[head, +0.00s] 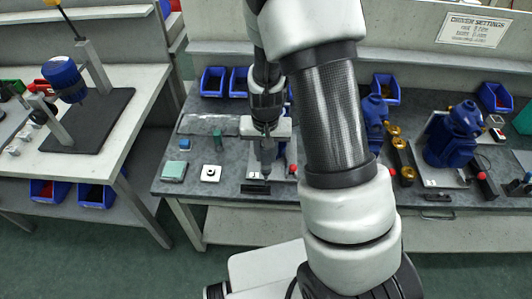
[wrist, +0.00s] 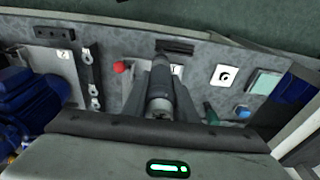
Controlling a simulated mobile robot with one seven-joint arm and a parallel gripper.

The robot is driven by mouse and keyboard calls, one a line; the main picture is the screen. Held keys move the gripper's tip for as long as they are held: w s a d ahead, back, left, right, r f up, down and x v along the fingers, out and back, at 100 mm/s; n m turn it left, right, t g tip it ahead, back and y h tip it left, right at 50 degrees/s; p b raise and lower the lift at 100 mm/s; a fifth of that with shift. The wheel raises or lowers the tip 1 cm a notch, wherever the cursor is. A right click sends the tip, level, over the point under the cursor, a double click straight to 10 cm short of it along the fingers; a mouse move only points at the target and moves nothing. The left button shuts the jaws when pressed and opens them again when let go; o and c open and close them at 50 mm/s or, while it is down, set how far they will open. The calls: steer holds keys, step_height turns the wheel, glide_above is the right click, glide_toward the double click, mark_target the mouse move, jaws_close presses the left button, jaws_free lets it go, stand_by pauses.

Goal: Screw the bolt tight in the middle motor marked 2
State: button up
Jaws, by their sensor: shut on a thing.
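My gripper (head: 266,150) is shut on a grey cylindrical tool (wrist: 159,100), which looks like a driver. In the head view they are over the front of the workbench, close to a small white number label (head: 253,175) too small to read. One blue motor (head: 375,122) is partly hidden behind my arm. Another blue motor (head: 455,135) stands on a plate to the right; a blue motor also shows at the left of the wrist view (wrist: 28,105). The bolt is not visible, and what lies under the tool is hidden.
A red knob (wrist: 122,67) stands beside the tool. A row of brass pieces (head: 400,146) lies between the motors. A white square with a black ring (head: 211,173) and a green block (head: 173,171) lie left. Blue bins (head: 213,82) line the back. A side table (head: 135,110) stands left.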

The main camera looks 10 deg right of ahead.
steer(key=shift+r, duration=0.15)
steer(key=shift+r+p, duration=1.75)
steer(key=shift+r, duration=0.65)
step_height(320, 180, up, 6)
steer(key=p, duration=0.4)
step_height(320, 180, up, 19)
steer(key=shift+r, duration=0.2)
stand_by(0.5)
